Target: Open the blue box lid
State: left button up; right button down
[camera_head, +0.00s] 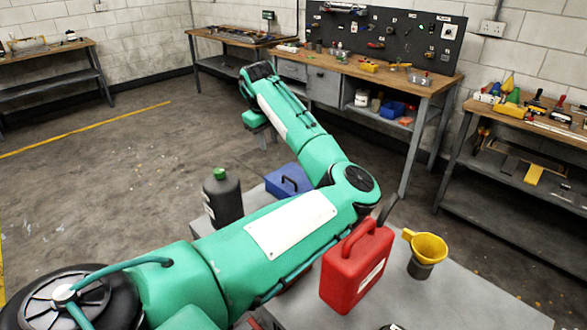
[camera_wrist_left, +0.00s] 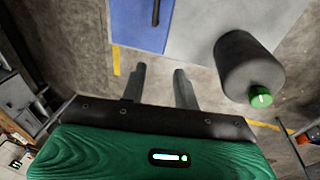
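The blue box (camera_head: 287,181) sits on the grey table, partly hidden behind my left arm in the head view. In the left wrist view the blue box (camera_wrist_left: 135,28) is at the top, with a dark handle (camera_wrist_left: 156,12) on it, and its lid looks shut. My left gripper (camera_head: 267,139) hangs beyond the box's far side in the head view. In the wrist view the left gripper (camera_wrist_left: 159,77) has its two fingers apart, with nothing between them, short of the box's edge. My right gripper is not in view.
A dark bottle with a green cap (camera_head: 222,198) stands left of the box. A red jerry can (camera_head: 356,266) and a yellow funnel (camera_head: 428,248) stand on the grey table (camera_head: 455,290) at the right. Workbenches line the walls. The floor at left is clear.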

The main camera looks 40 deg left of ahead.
pick_arm(q)
jog(key=d+r+h, duration=0.1)
jog(key=d, duration=0.2)
jog(key=p, duration=0.3)
send_near(287, 178)
jog(key=f, duration=0.2)
jog(key=w+f, duration=0.1)
jog(key=f, duration=0.3)
jog(key=shift+w+f, duration=0.25)
jog(key=shift+f, duration=0.1)
jog(key=shift+w+f, duration=0.1)
jog(key=shift+f, duration=0.3)
jog(key=shift+c, duration=0.2)
grip_shut()
